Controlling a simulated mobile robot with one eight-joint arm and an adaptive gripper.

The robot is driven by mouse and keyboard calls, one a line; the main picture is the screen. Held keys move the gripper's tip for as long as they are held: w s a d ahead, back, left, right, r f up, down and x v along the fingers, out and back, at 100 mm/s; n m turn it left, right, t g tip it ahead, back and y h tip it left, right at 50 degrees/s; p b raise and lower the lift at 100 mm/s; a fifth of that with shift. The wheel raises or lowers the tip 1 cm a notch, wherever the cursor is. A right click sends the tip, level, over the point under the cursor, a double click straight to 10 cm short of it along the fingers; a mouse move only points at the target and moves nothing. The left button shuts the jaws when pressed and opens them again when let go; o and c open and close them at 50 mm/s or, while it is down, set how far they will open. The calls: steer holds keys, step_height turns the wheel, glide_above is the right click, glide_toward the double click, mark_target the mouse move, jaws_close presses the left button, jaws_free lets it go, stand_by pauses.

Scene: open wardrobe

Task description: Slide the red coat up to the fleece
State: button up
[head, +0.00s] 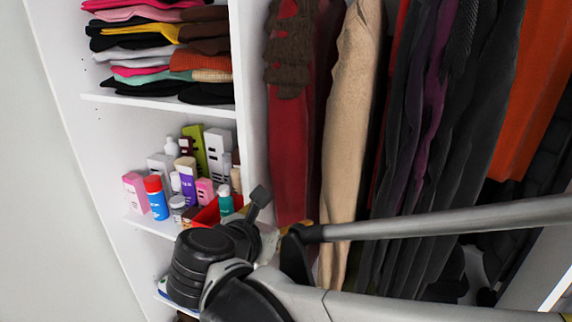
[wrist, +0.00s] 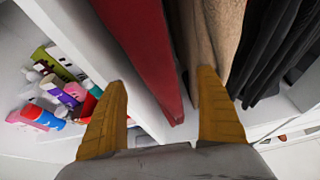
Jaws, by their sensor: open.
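The red coat (head: 288,150), with shaggy brown trim at the top, hangs at the left end of the clothes, close to the white partition. The tan garment (head: 350,120), apparently the fleece, hangs just right of it, with a narrow dark gap between. In the wrist view, my gripper (wrist: 160,85) is open, its two yellow fingers spread. The lower part of the red coat (wrist: 145,55) shows between the fingers; I cannot tell whether they touch it. The right finger overlaps the tan garment (wrist: 212,30). In the head view, my arm hides most of the gripper and the coat's lower end.
The white partition (head: 248,100) stands just left of the coat. Shelves beyond it hold folded clothes (head: 160,50) and several bottles and boxes (head: 185,175). Dark garments (head: 440,130) and an orange one (head: 535,95) hang close together on the right.

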mark_target(294, 203)
steer(key=shift+n, duration=0.5)
steer(key=x, duration=0.6)
steer(key=w+r+p+x, duration=0.1)
steer(key=x, duration=0.3)
steer(key=shift+a, duration=0.4)
steer(key=shift+s, duration=0.1)
steer(key=c, duration=1.2)
steer(key=shift+r, duration=0.1)
steer(key=shift+s+d, duration=0.1)
steer(key=shift+d, duration=0.25)
